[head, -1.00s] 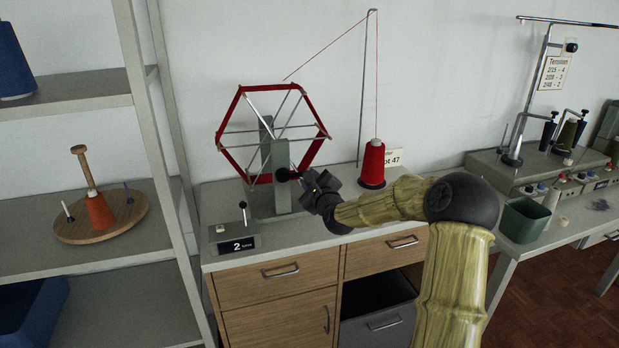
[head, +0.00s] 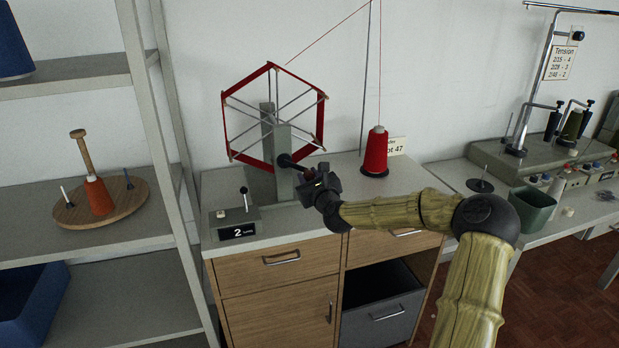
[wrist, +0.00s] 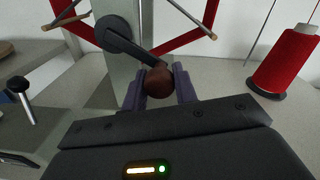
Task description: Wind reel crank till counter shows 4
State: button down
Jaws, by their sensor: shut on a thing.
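The hexagonal reel (head: 274,118) with red yarn on its rim stands on a grey post (head: 284,165) on the cabinet top. Its black crank arm (wrist: 126,42) ends in a brown round knob (wrist: 158,80). My gripper (wrist: 158,88) is shut on this knob, one finger on each side, in front of the post. In the head view my gripper (head: 308,180) hides most of the knob. The counter box (head: 236,224) at the cabinet's front left reads 2 turns and has a small lever on top.
A red yarn cone (head: 375,155) stands behind right of the reel beside a thin rod, its thread running up and over to the reel. A shelf (head: 100,190) rises at the left.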

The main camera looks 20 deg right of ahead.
jog(key=shift+a+r, duration=0.1)
jog(key=shift+r, duration=0.05)
jog(key=c, duration=1.1)
grip_release()
jog(key=s, duration=1.7)
jog(key=shift+s+d+r, duration=0.2)
jog(key=shift+d, duration=0.25)
